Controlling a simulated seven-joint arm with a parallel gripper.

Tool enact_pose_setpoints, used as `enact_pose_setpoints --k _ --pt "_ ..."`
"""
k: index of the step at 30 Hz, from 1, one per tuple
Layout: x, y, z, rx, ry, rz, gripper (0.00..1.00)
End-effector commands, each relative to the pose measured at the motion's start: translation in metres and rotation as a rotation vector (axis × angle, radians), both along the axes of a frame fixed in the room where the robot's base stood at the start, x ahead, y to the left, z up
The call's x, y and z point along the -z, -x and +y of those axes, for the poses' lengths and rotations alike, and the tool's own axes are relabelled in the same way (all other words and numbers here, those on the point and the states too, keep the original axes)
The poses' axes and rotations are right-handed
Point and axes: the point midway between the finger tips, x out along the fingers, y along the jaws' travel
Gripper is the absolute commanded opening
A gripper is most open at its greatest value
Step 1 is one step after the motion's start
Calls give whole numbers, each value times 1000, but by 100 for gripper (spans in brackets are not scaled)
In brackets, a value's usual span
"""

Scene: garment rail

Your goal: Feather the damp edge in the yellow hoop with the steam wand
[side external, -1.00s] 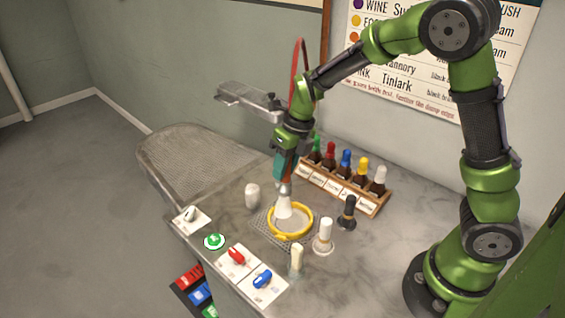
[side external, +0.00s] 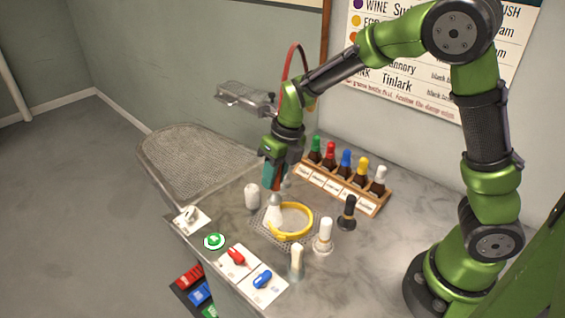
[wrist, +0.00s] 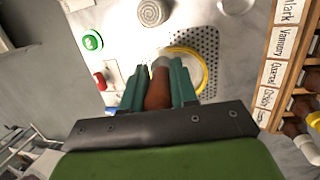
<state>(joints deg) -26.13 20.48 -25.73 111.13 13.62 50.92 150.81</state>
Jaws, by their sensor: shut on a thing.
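My gripper (side external: 273,182) is shut on the steam wand, pointing down at the left part of the yellow hoop (side external: 305,230). In the wrist view the wand (wrist: 158,92) shows as a brown body between the green jaws (wrist: 158,85). A white cone, which looks like steam, spreads below the wand tip and covers the hoop's left side. The hoop lies on a perforated plate (side external: 262,232); it also shows in the wrist view (wrist: 201,66), partly hidden by the jaws. I cannot make out the damp edge inside it.
A rack of capped bottles (side external: 372,203) stands behind. Around the hoop stand a white cylinder (side external: 252,197), a white-topped applicator (side external: 323,238), a dark one (side external: 347,214) and a pale one (side external: 297,264). Red (side external: 236,257) and blue (side external: 263,279) switches and a green button (side external: 214,241) sit in front.

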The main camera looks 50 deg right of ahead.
Motion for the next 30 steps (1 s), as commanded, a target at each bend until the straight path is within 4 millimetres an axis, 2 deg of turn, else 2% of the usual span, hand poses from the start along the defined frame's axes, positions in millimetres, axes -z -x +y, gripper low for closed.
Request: enact_pose_setpoints --k 8,20,30 --pt "-1 4 4 0 0 -2 0" --pt "0 20 15 -1 0 -2 0" --pt "-1 28 15 1 0 -1 0"
